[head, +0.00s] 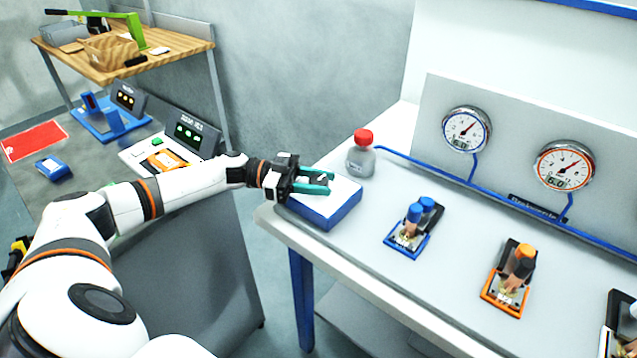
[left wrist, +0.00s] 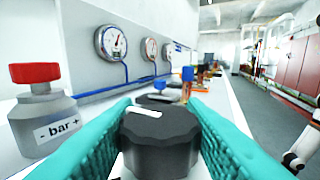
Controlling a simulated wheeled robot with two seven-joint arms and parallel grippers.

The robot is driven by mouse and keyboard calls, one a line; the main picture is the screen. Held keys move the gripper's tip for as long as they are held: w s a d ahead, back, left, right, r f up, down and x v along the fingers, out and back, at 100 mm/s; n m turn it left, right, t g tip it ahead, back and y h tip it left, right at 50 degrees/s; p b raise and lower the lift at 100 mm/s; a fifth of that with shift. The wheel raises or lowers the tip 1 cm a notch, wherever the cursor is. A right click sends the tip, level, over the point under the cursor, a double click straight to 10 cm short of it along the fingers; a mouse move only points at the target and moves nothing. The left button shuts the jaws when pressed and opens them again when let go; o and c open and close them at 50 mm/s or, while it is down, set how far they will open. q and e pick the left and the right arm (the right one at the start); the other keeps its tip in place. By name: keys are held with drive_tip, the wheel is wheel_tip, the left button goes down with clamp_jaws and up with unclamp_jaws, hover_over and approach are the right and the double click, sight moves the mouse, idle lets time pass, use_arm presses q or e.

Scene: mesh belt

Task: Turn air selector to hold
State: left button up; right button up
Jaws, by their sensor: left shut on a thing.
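The air selector is a black ribbed knob (left wrist: 162,140) with a white pointer line on its top. In the left wrist view the line points toward the left. My left gripper (head: 316,182) is shut on the knob, with one teal finger on each side. In the head view the gripper is over a white box with blue sides (head: 322,214) at the left end of the bench, and mostly covers the knob. Any position labels are hidden or too small to read. My right gripper is not in view.
A grey regulator with a red cap (head: 361,155) stands just behind the box; it also shows in the left wrist view (left wrist: 45,115), marked "- bar +". Round gauges (head: 467,130) are on the back panel. A blue-based fixture (head: 412,232) and an orange-based fixture (head: 508,285) stand farther right.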

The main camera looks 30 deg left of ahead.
use_arm(q)
drive_tip(key=o, duration=1)
drive_tip(key=b+v, duration=0.3)
drive_tip(key=v, duration=0.8)
drive_tip(key=shift+f, duration=0.2)
drive_tip(key=shift+s+a+r, duration=0.1)
drive_tip(key=shift+s+a, duration=0.1)
drive_tip(key=shift+a, duration=0.3)
